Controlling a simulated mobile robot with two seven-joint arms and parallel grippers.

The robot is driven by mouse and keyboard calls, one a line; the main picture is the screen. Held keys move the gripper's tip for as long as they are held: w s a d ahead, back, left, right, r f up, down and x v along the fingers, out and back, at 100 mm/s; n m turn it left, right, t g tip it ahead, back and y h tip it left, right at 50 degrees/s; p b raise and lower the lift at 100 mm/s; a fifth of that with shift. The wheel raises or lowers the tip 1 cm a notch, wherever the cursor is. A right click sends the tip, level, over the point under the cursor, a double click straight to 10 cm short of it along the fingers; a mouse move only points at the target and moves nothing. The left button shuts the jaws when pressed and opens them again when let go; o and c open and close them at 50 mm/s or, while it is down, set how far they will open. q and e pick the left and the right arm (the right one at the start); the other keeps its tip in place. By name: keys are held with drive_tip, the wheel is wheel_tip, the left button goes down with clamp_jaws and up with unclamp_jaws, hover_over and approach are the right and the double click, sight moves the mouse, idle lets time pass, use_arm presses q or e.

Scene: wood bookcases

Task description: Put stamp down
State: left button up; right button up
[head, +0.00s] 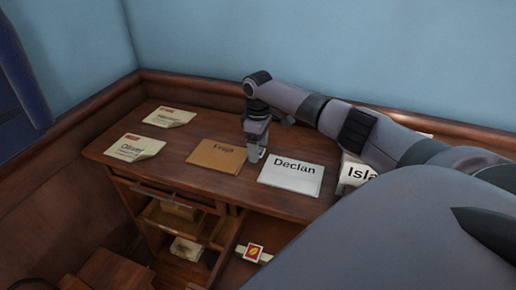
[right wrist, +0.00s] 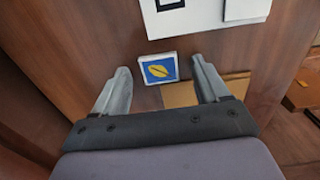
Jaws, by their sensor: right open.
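My right gripper (head: 256,152) is over the desk, between the brown envelope (head: 216,156) and the white envelope marked Declan (head: 291,176). In the right wrist view its two fingers (right wrist: 160,88) are spread apart. A small square stamp (right wrist: 158,69), blue with a yellow leaf shape and a pale border, shows between and just beyond the fingertips, with a gap on each side. It appears to be on or close to the desk top. I cannot make this stamp out in the head view. My left gripper is not in view.
A red and white stamp (head: 253,252) lies below the desk top. A drawer (head: 165,197) is on the left.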

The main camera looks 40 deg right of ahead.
drive_tip(key=shift+f, duration=0.1)
drive_tip(key=shift+c, duration=0.3)
drive_tip(key=c, duration=1.1)
drive_tip(key=shift+c, duration=0.2)
